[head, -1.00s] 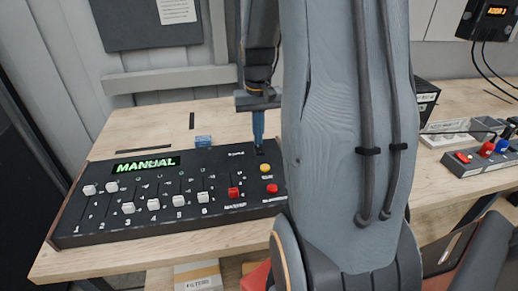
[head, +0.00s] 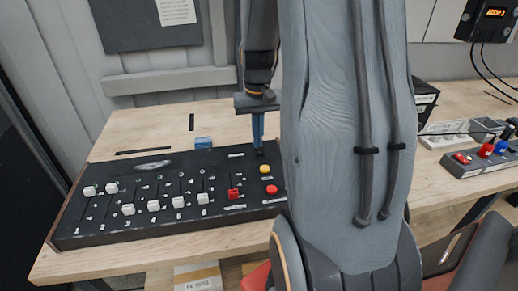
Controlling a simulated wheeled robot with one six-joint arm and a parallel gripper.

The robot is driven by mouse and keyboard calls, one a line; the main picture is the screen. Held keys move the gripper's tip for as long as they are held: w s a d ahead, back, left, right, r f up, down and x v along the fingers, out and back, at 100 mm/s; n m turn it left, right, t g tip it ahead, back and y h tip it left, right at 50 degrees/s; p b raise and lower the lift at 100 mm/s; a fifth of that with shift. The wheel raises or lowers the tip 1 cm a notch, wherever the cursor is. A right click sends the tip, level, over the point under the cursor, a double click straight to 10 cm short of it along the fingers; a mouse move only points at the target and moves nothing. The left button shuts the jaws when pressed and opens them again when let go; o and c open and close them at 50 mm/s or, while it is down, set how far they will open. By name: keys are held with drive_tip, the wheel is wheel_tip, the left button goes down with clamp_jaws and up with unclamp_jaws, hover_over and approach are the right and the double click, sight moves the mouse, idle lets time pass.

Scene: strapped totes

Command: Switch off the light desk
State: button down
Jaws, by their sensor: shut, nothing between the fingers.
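The light desk (head: 160,222) is a black console lying on the wooden table. It has several white fader knobs, a red fader knob (head: 234,194), a yellow button (head: 265,169) and a red button (head: 271,190). Its display (head: 153,165) is dark, with only a grey sheen on it. My gripper (head: 259,148) points down, shut and empty, with its blue fingertips at the desk's back right corner, just behind the yellow button. The fingertips hide part of what is there, and I cannot tell whether they touch it.
A small blue box (head: 203,143) sits behind the desk. My arm covers the table right of the desk. Farther right are a black box (head: 425,100), a power strip (head: 450,133) and a grey control box (head: 480,161) with red and blue knobs.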

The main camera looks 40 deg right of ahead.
wheel_tip(320, 180, up, 6)
drive_tip(key=p, duration=0.5)
drive_tip(key=shift+r, duration=0.2)
drive_tip(key=shift+s, duration=0.1)
idle(0.4)
